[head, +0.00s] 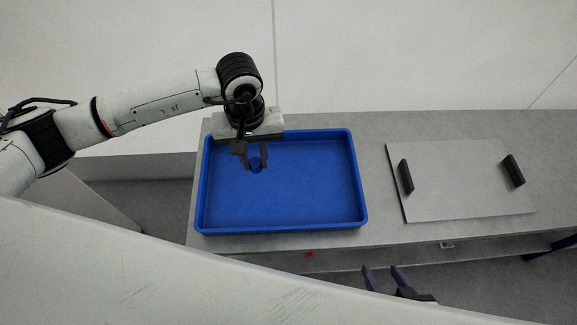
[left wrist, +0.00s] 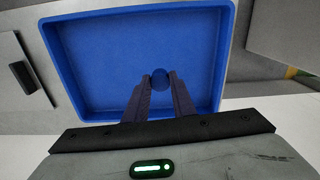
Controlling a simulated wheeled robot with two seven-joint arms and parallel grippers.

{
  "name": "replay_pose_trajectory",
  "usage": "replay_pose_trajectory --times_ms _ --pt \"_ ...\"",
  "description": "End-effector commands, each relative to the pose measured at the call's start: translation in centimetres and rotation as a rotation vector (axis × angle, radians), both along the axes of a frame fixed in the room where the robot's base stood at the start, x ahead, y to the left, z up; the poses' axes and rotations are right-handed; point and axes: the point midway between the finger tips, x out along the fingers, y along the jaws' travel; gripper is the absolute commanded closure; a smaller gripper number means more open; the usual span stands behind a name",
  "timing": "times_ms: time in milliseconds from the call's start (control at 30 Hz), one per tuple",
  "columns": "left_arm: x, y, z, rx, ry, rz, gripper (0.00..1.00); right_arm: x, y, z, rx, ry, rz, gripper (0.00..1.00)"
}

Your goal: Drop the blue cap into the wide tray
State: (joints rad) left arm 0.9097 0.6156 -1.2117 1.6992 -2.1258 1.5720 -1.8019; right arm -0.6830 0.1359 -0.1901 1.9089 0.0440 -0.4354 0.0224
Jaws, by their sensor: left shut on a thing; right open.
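The blue cap (head: 255,166) is small and round, held between the fingertips of my left gripper (head: 256,162). In the left wrist view, the blue cap (left wrist: 160,79) shows between the two dark fingers of the left gripper (left wrist: 159,83). The wide tray (head: 280,232) is blue, rectangular and shallow, and stands on the grey bench. The gripper and cap are over the back left part of the tray; their height above its floor is hard to tell. The tray (left wrist: 228,60) looks otherwise empty. My right gripper (head: 384,275) is open and empty, low in front of the bench.
A grey flat panel (head: 455,190) with two black handles (head: 406,176) (head: 513,170) lies on the bench (head: 375,225) right of the tray. A small red item (head: 309,254) shows on the bench's front edge. A narrow bench strip between tray and panel is clear.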

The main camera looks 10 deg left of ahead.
Motion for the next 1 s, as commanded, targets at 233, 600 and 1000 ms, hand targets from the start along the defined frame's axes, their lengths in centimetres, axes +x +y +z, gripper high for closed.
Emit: replay_pose_trajectory --times_ms 233,600,1000 --pt "3.5 -2.6 1.1 -0.011 0.024 0.160 1.00 -0.3 0.0 1.4 0.001 0.004 0.000 0.53" --pt "3.6 -2.7 -1.7 -0.010 0.029 0.176 1.00 -0.3 0.1 -0.1 0.000 0.005 0.000 0.53" --pt "3.7 -2.7 -5.0 -0.010 0.027 0.174 1.00 -0.3 0.0 -1.6 0.000 0.005 0.000 0.53"
